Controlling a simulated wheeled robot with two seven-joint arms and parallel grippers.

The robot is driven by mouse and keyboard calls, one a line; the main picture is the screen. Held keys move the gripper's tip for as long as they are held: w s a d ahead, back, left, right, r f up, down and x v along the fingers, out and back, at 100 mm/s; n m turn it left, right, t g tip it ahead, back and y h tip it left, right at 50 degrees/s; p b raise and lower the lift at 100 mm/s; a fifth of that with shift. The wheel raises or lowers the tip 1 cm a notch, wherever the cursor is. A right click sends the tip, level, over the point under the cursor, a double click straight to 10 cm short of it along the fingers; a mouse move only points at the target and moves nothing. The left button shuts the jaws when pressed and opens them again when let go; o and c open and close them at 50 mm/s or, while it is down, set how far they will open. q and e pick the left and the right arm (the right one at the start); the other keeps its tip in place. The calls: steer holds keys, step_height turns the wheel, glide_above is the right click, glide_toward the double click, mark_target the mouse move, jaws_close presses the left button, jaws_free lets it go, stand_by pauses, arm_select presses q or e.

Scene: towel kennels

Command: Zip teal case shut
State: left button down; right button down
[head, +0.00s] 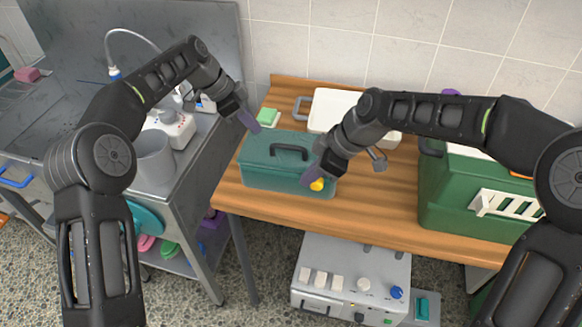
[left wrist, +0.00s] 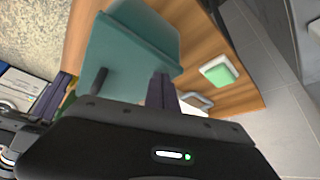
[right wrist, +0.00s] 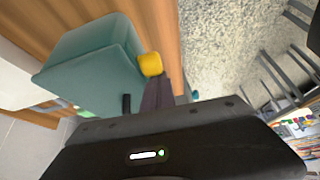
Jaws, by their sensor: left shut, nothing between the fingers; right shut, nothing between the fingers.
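The teal case (head: 262,172) stands on the wooden table with its lid down and a dark handle (head: 288,150) on top. A yellow pull (head: 317,185) sits at its front right corner; it also shows in the right wrist view (right wrist: 151,65). My right gripper (head: 311,178) is shut and empty, with its fingertips right beside the yellow pull; I cannot tell if they touch it. My left gripper (head: 253,125) is shut and empty near the case's back left corner. The case also fills much of the left wrist view (left wrist: 135,45). The zip line itself is too small to make out.
A green sponge on a white dish (head: 268,117) lies behind the case. A white tray (head: 335,105) stands at the back, and a green kennel (head: 455,195) at the right. A steel sink bench with a grey bucket (head: 153,157) is at the left.

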step_height(320, 180, up, 8)
steer(key=a, duration=0.1)
stand_by(0.8)
arm_select(q)
steer(key=shift+r, duration=0.15)
arm_select(e)
steer(key=shift+w, duration=0.1)
arm_select(q)
step_height(320, 180, up, 7)
stand_by(0.7)
steer(key=shift+s+f, duration=0.1)
steer(key=shift+f, duration=0.15)
